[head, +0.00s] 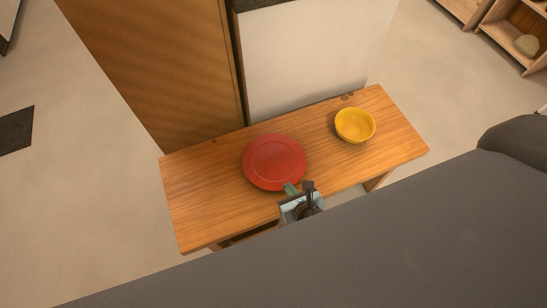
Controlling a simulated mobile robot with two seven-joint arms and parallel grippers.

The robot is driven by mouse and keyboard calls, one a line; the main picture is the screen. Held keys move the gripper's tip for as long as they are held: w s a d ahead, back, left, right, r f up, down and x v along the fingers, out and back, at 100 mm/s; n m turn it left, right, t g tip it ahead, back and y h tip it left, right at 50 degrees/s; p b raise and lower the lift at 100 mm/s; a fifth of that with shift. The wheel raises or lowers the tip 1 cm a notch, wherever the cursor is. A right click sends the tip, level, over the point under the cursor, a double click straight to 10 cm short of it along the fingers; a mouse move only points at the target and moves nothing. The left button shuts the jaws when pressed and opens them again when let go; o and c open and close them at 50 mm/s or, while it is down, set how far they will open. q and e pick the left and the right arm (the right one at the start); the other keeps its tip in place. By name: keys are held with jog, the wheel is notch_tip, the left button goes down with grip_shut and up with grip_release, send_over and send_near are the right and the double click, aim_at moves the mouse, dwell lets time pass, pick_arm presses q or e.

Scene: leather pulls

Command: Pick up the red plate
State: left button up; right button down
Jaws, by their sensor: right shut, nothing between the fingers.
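The red plate (275,163) is round and lies flat near the middle of the wooden table, close to its front edge. My right gripper (298,188) is at the table's front edge, just at the near right rim of the plate. It is shut with nothing between its fingers, and whether it touches the rim is unclear. My left gripper does not show in the head view.
A yellow bowl (355,125) stands on the wooden table (205,190) to the right of the plate. A wooden panel (160,70) and a white panel (305,55) rise behind the table. The table's left end is clear.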

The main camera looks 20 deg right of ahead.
aim_at(271, 155)
jog(key=w+b, duration=0.1)
jog(key=w, duration=1.1)
jog(key=shift+a, duration=0.2)
jog(key=shift+s+f+b, duration=0.1)
jog(key=shift+f+b, duration=0.2)
jog(key=shift+f, duration=0.45)
jog(key=shift+s+f, duration=0.1)
